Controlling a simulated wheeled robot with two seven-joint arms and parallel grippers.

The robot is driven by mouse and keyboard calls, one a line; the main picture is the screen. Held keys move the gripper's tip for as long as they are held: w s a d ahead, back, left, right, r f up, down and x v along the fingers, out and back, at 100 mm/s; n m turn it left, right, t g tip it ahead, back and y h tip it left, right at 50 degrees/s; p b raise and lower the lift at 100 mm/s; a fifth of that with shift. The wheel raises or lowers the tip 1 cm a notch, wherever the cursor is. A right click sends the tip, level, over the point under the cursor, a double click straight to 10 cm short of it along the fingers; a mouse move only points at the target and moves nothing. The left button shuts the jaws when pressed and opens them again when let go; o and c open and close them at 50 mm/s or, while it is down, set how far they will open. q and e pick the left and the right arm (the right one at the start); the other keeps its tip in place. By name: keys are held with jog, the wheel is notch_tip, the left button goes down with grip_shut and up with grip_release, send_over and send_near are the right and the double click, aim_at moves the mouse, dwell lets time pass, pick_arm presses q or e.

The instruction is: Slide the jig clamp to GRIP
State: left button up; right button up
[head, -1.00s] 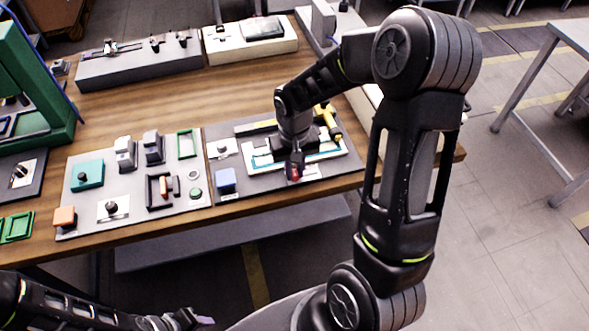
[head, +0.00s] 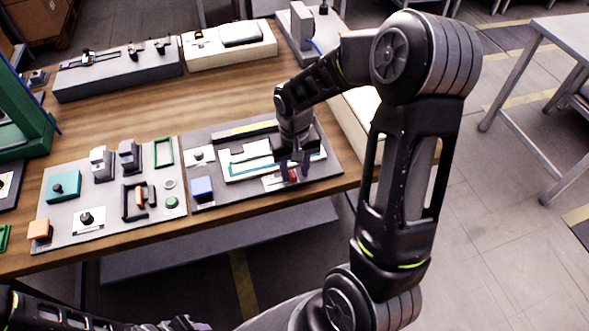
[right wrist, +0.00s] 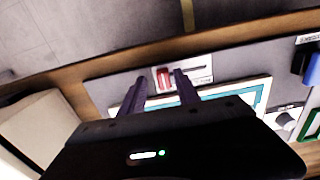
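The jig clamp's red slider (head: 292,175) sits on a small white plate (head: 269,184) near the front edge of the grey panel at the right. In the right wrist view the red slider (right wrist: 165,78) stands at the left part of its white plate, whose lettering is too small to read. My right gripper (head: 294,168) is over it, pointing down. In the right wrist view its fingers (right wrist: 158,90) are spread, one on each side of the slider, with gaps between. My left gripper (head: 186,324) is at the bottom edge, partly cut off.
A blue block (head: 202,188) stands left of the clamp. A white frame with a teal edge (head: 240,168) lies behind it. The left panel (head: 60,222) holds several fixtures. A cream box (head: 350,118) flanks the right side. The table front edge is close.

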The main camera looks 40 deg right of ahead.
aim_at(294, 173)
jog(key=shift+r, duration=0.1)
notch_tip(294, 173, up, 8)
jog(key=shift+f+b, duration=0.15)
jog(key=shift+b, duration=0.35)
jog(key=shift+f, duration=0.1)
dwell(0.3)
